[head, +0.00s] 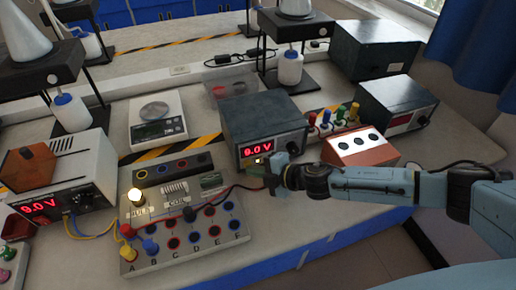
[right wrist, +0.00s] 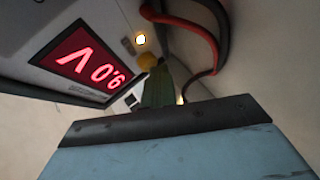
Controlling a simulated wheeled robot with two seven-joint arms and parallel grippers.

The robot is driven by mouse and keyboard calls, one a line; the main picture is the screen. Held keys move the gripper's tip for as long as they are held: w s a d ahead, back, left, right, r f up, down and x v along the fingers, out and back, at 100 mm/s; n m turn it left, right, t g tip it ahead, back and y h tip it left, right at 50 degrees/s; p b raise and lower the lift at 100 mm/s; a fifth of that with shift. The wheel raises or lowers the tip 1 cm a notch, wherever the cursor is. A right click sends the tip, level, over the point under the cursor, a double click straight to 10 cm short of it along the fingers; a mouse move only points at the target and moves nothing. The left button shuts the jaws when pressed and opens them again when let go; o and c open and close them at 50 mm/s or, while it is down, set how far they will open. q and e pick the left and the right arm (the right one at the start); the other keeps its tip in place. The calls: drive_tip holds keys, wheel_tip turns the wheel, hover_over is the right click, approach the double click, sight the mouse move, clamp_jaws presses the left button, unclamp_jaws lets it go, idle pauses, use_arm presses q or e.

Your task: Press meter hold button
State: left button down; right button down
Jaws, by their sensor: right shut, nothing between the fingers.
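The meter (head: 262,118) is a dark grey box in the middle of the bench, with a red 9.0 V display on its pale front. In the right wrist view its front panel (right wrist: 100,28) shows the same display, turned over. A small lit round spot (right wrist: 140,40) and a yellow round part (right wrist: 148,61) show beside the display; I cannot tell for sure which is the hold button. My right gripper (head: 264,173) is shut and empty, just in front of the meter's lower front. Its green fingers (right wrist: 157,88) point at the yellow part; contact cannot be told. My left gripper is not in view.
A circuit board (head: 185,225) with coloured sockets and a lit bulb lies left of my gripper. An orange box (head: 362,147) with dark round sockets stands to the right, near coloured plugs (head: 335,119). Red and black cables run close to my fingers. A scale (head: 158,117) stands behind.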

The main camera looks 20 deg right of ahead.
drive_tip(key=shift+s, duration=0.1)
drive_tip(key=shift+s+d+p, duration=0.1)
drive_tip(key=shift+s+p, duration=0.3)
drive_tip(key=shift+s, duration=2.55)
